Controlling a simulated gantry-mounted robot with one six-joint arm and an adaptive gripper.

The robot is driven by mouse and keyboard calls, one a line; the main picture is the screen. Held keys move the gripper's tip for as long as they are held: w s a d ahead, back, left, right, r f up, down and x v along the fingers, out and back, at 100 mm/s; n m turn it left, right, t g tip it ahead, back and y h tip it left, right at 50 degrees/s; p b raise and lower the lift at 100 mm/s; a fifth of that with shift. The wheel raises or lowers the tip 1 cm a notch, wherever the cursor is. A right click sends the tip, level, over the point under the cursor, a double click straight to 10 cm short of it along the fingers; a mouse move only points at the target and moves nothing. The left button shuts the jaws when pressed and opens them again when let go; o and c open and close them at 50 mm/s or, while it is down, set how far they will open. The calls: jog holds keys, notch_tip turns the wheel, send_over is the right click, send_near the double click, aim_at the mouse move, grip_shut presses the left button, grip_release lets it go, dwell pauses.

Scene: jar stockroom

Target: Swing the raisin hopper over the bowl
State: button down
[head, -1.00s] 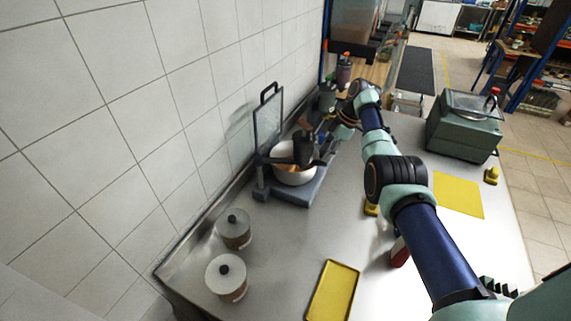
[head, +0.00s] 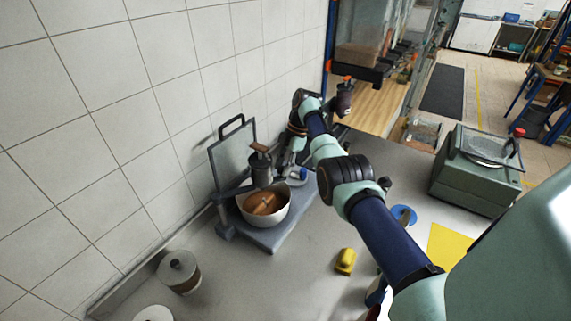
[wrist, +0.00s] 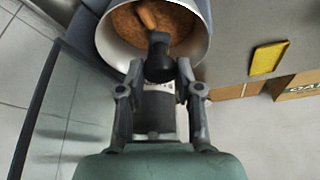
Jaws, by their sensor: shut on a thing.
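The raisin hopper, which looks to be the dark cylinder (head: 261,170) with a brown wooden top, stands at the back of the white bowl (head: 284,213). The bowl rests on a grey stand (head: 278,238) and holds brown contents with a wooden piece. In the head view, my fingers are largely hidden behind the hopper. I cannot tell the exact height gap between hopper and bowl.
An upright framed panel (head: 233,158) stands by the tiled wall, left of the bowl. Lidded jars (head: 182,273) stand at the front left. A yellow block (head: 345,262), a blue disc (head: 403,214) and a green machine (head: 460,185) lie to the right. Bare counter separates them.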

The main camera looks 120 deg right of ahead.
jog(key=shift+d+f, duration=0.1)
jog(key=shift+d, duration=0.05)
jog(key=c, duration=0.8)
grip_release()
jog(key=shift+w+d, duration=0.1)
